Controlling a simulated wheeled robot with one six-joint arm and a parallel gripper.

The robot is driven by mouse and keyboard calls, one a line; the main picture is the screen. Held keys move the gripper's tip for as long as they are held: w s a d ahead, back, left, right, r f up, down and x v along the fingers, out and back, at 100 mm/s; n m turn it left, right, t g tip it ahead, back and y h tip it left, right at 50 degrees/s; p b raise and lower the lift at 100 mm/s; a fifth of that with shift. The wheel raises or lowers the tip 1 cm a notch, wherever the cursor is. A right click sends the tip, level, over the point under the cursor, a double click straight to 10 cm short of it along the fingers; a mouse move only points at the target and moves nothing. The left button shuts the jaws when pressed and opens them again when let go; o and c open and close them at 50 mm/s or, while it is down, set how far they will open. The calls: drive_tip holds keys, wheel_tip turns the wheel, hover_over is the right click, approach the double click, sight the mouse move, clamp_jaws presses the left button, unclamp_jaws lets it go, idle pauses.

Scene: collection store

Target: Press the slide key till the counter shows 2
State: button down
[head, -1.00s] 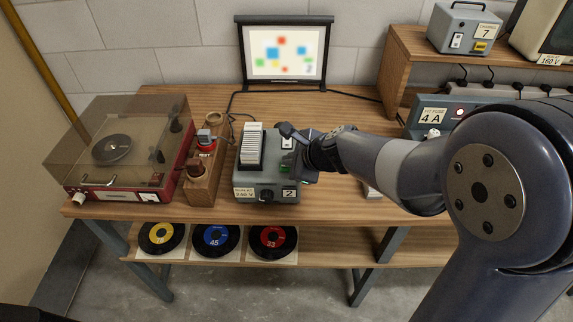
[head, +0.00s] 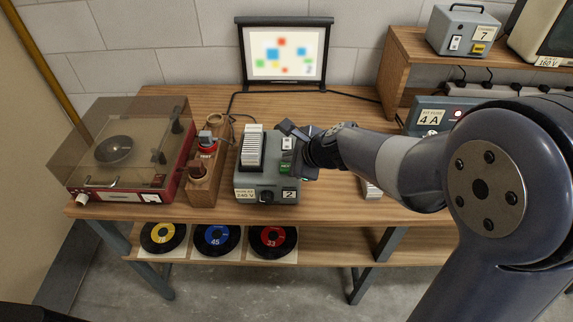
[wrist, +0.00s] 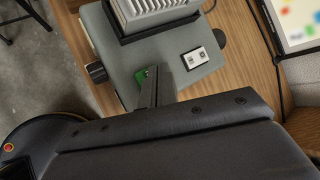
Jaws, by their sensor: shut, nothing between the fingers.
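The grey slide projector (head: 265,190) stands on the wooden bench, with a row of white slides (head: 252,148) on top. Its small counter (head: 289,195) at the front right reads 2. The green slide key (head: 286,168) shows on the top, and in the wrist view (wrist: 141,76) it is partly hidden by my fingers. A white rocker switch (wrist: 195,58) lies to the right of it there. My gripper (wrist: 154,74) is shut and empty, its fingertips right at the green key. I cannot tell whether they touch it.
A record player (head: 130,150) and a wooden block with a red-collared part (head: 205,160) stand left of the projector. A small screen (head: 285,52) stands behind. A grey fuse box (head: 432,115) is to the right.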

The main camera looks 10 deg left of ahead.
drive_tip(key=shift+r+p, duration=2.35)
drive_tip(key=shift+r, duration=0.25)
drive_tip(key=shift+f, duration=0.15)
